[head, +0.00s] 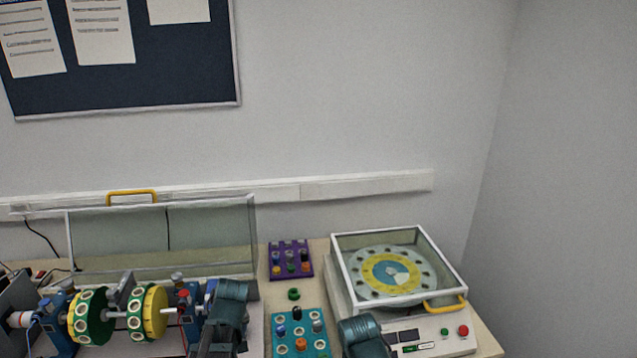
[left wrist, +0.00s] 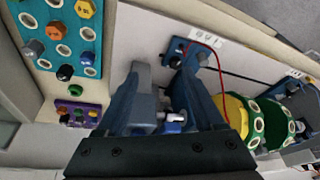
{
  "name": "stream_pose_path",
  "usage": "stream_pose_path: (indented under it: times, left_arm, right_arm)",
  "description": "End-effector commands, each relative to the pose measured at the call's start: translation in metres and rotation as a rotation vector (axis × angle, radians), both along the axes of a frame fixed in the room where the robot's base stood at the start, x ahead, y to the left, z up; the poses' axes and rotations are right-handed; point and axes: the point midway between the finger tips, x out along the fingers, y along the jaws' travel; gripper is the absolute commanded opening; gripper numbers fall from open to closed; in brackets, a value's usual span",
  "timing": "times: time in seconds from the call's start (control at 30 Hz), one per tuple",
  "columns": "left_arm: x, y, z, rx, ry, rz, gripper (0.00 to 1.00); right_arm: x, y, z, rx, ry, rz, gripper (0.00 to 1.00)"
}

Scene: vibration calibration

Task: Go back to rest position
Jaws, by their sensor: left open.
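My left gripper (left wrist: 165,88) is open in the left wrist view, with nothing between its fingers. It is above the right end of the rotor machine, where a bearing block and shaft end show beyond the fingers. My left arm (head: 227,305) shows in the head view in front of the machine's right end; its fingers cannot be made out there. A teal part of my right arm (head: 363,338) shows at the bottom edge, in front of the round-plate machine. The right gripper's fingers are out of the picture.
The rotor machine has green and yellow discs (head: 148,312) under a raised clear cover (head: 225,235). The round-plate machine (head: 478,345) has a clear lid.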

Motion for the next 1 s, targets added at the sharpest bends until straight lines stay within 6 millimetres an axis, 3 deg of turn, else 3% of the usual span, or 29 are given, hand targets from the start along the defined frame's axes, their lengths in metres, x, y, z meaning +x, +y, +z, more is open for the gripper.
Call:
stream_pose_path:
  times: [0.03,0.2,0.3,0.4,0.6,1.0]
  left_arm:
    - [-0.011,-0.033,-0.002,-0.003,0.042,-0.104,0.69]
    - [-0.055,-0.126,-0.008,-0.011,0.205,-0.478,0.69]
    - [-0.083,-0.166,-0.010,-0.015,0.286,-0.671,0.69]
    - [-0.107,-0.193,-0.011,-0.017,0.348,-0.820,0.69]
    - [-0.129,-0.216,-0.011,-0.020,0.406,-0.960,0.69]
    - [-0.129,-0.217,-0.011,-0.021,0.409,-0.966,0.69]
  right_arm:
    - [0.000,0.000,0.000,0.000,0.000,0.000,0.00]
    - [0.000,0.000,0.000,0.000,0.000,0.000,0.00]
    - [0.000,0.000,0.000,0.000,0.000,0.000,0.00]
    - [0.000,0.000,0.000,0.000,0.000,0.000,0.00]
    - [0.000,0.000,0.000,0.000,0.000,0.000,0.00]
    - [0.000,0.000,0.000,0.000,0.000,0.000,0.00]
